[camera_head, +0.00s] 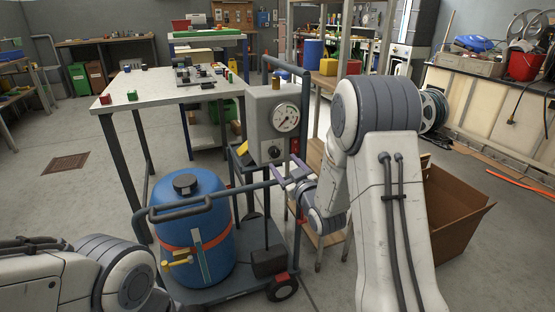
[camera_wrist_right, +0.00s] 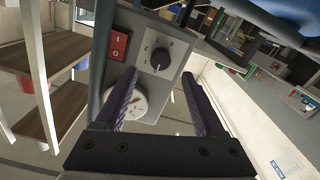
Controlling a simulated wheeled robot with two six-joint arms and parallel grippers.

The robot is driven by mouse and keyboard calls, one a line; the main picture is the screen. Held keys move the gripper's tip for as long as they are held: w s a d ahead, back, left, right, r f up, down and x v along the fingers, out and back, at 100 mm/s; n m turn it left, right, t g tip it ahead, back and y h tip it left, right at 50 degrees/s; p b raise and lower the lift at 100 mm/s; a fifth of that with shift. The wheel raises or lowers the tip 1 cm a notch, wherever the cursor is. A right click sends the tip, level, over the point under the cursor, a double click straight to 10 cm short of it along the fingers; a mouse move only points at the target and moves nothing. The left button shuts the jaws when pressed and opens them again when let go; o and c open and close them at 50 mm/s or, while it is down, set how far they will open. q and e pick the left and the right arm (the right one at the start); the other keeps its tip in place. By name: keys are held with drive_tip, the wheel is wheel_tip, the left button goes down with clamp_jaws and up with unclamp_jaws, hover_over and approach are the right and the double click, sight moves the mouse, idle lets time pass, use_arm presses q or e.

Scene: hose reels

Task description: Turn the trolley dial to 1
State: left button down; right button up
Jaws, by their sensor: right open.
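The trolley (camera_head: 215,293) carries a grey control box (camera_head: 257,118) with a round white gauge and, below it, a black dial (camera_head: 274,152). In the right wrist view the dial (camera_wrist_right: 160,58) is a black knob with small pale marks around it; its exact setting is too small to read. My right gripper (camera_head: 286,167) is open, just in front of the box's lower part. In the right wrist view its purple fingers (camera_wrist_right: 160,78) are spread, with the dial beyond and between their tips, seemingly apart from it. Only part of my left arm shows; its gripper is out of view.
A red switch (camera_wrist_right: 118,45) sits beside the dial and the gauge (camera_wrist_right: 130,105) is close to one finger. A blue barrel (camera_head: 196,232) stands on the trolley. Its handle rail passes near my right gripper. A worktable (camera_head: 152,88) is behind, and a cardboard box (camera_head: 458,212) at right.

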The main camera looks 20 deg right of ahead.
sight(276, 154)
drive_tip(key=w, duration=0.6)
drive_tip(key=shift+a, duration=0.15)
drive_tip(key=shift+s, duration=0.1)
clamp_jaws()
